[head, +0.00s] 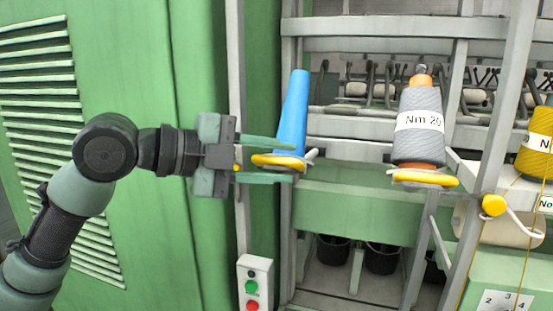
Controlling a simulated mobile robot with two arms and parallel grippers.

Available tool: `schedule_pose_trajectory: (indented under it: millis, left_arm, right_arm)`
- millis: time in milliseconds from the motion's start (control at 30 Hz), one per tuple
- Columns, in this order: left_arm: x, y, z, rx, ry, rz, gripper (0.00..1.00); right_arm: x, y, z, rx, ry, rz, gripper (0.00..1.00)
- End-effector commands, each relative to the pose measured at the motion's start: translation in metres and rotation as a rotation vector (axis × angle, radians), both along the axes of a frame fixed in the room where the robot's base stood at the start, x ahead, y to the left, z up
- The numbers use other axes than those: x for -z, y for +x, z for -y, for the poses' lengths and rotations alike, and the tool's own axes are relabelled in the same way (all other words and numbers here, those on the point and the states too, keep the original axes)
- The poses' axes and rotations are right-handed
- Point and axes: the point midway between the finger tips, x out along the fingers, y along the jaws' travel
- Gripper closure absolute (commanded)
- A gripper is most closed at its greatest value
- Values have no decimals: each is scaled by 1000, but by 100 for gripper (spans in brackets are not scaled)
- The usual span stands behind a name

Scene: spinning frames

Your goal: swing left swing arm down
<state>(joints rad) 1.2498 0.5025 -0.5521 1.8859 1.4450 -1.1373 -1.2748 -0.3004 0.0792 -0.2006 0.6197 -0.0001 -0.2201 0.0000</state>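A blue cone (293,115) stands, leaning slightly, on a yellow round holder (278,161) left of the middle of the head view. A short grey arm piece (311,156) shows at the holder's right side; I take this to be the left swing arm, partly hidden. My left gripper (292,163) comes in from the left with its two green fingers apart, one above and one below the yellow holder's level. I cannot tell whether the fingers touch it. My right gripper is not in view.
A grey yarn bobbin labelled Nm 20 (418,125) stands on another yellow holder (425,179) to the right. A yellow bobbin (537,140) is at the right edge. A green cabinet (150,60) stands left. A button box (254,287) is below; grey frame posts (490,120) rise right.

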Motion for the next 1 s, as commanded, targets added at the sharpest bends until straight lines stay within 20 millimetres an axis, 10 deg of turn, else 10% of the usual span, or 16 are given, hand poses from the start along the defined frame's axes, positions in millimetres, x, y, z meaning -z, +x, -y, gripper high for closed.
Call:
schedule_pose_trajectory:
  millis: [133, 1000]
  left_arm:
    - [0, 0, 0, 0, 0, 0, 100]
    - [-2, 0, 0, 0, -4, 1, 100]
  right_arm:
    - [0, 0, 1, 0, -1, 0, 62]
    - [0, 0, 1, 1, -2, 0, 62]
